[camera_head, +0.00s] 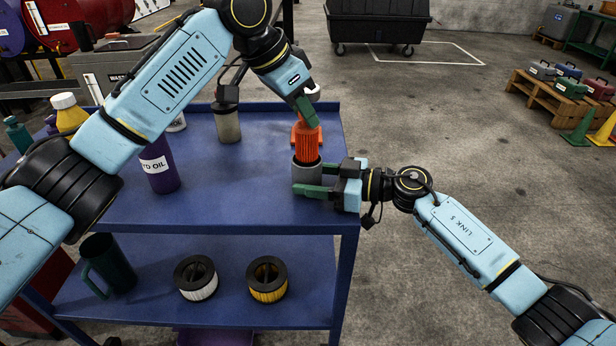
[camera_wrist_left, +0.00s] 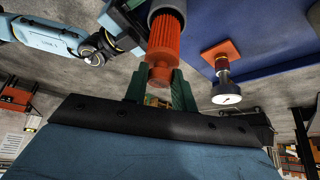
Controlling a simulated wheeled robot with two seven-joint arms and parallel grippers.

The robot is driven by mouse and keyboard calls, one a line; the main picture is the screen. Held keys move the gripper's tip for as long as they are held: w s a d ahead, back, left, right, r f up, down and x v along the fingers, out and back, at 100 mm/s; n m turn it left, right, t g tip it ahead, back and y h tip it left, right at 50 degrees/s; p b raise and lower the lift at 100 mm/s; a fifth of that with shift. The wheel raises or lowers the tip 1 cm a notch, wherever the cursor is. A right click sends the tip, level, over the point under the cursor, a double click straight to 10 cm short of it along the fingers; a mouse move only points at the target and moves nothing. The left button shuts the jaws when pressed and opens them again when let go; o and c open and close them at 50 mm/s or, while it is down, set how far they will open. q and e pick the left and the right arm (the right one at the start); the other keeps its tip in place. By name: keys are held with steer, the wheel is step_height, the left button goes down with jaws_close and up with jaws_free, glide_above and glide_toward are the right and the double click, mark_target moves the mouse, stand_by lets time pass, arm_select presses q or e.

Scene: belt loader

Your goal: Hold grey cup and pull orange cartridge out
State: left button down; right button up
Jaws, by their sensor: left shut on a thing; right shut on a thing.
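The orange cartridge (camera_head: 307,143) stands upright with its lower end hidden inside the grey cup (camera_head: 306,173), near the right edge of the blue cart top. My left gripper (camera_head: 307,113) comes from above and is shut on the cartridge's top knob. In the left wrist view the green fingers (camera_wrist_left: 159,84) sit either side of the knob of the ribbed orange cartridge (camera_wrist_left: 168,38), and part of the grey cup (camera_wrist_left: 166,7) shows beyond it. My right gripper (camera_head: 314,181) comes from the right and is shut on the grey cup, low on its body.
On the cart top (camera_head: 240,195) stand a purple oil bottle (camera_head: 160,168), a lidded translucent container (camera_head: 228,125) and a yellow bottle (camera_head: 69,115) at left. The lower shelf holds a dark green jug (camera_head: 107,262) and two round filters (camera_head: 196,278). The cart top's front middle is clear.

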arm_select(q)
steer(key=shift+r, duration=1.3)
arm_select(e)
steer(key=o, duration=0.8)
steer(key=shift+o, duration=0.2)
steer(key=v, duration=1.2)
